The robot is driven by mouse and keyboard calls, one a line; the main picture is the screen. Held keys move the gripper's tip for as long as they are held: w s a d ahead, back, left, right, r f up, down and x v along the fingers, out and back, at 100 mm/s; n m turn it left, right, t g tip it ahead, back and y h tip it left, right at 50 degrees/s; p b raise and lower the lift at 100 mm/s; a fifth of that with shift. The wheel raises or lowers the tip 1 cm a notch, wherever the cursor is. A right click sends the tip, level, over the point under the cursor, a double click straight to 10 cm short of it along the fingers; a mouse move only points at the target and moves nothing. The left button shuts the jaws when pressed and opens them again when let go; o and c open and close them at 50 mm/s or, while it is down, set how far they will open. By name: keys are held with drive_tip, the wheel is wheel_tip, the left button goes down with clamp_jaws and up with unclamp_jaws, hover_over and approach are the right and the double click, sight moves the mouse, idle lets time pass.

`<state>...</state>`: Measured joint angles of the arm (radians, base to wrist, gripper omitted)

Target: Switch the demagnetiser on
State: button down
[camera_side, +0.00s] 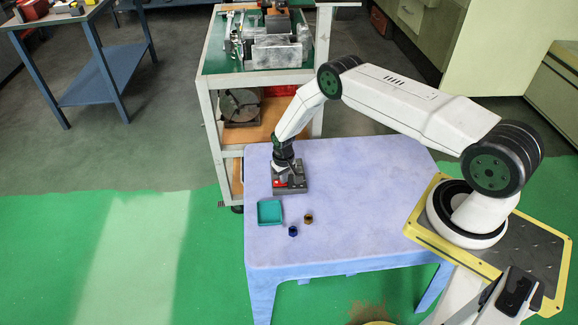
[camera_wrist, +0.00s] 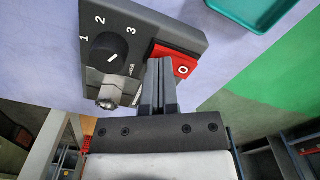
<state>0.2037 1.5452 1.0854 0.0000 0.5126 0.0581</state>
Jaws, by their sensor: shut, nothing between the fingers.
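The demagnetiser (camera_side: 296,188) is a dark grey box on the blue-lilac table, below my gripper in the side view. In the wrist view its face (camera_wrist: 185,27) shows a black dial (camera_wrist: 112,54) marked 1, 2, 3 and a red rocker switch (camera_wrist: 183,66) with a white 0 at its right end. My gripper (camera_wrist: 160,64) is shut and empty. Its fingertips overlap the switch's left part in the wrist view and hide some of it; I cannot tell whether they touch. In the side view my gripper (camera_side: 284,168) points down over the box.
A teal tray (camera_side: 269,212) lies in front of the box; its corner shows in the wrist view (camera_wrist: 255,10). A dark blue small piece (camera_side: 293,231) and a brown one (camera_side: 308,218) stand nearby. A tool cart (camera_side: 205,115) stands behind the table (camera_side: 365,220), whose right half is clear.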

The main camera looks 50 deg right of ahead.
drive_tip(key=shift+r, duration=3.5)
drive_tip(key=shift+r, duration=0.1)
drive_tip(key=shift+r, duration=0.2)
wheel_tip(320, 180, up, 10)
hover_over(281, 191)
drive_tip(key=s+a+r+n+t, duration=0.1)
drive_tip(key=s+a+r, duration=0.25)
drive_tip(key=r, duration=0.45)
drive_tip(key=s+a+r+n, duration=0.1)
drive_tip(key=s+a+r, duration=0.1)
drive_tip(key=s+r, duration=0.3)
drive_tip(key=s+a+r+n+t, duration=0.1)
drive_tip(key=s+r, duration=0.4)
drive_tip(key=s, duration=0.7)
drive_tip(key=shift+a+t, duration=0.3)
drive_tip(key=shift+a, duration=0.15)
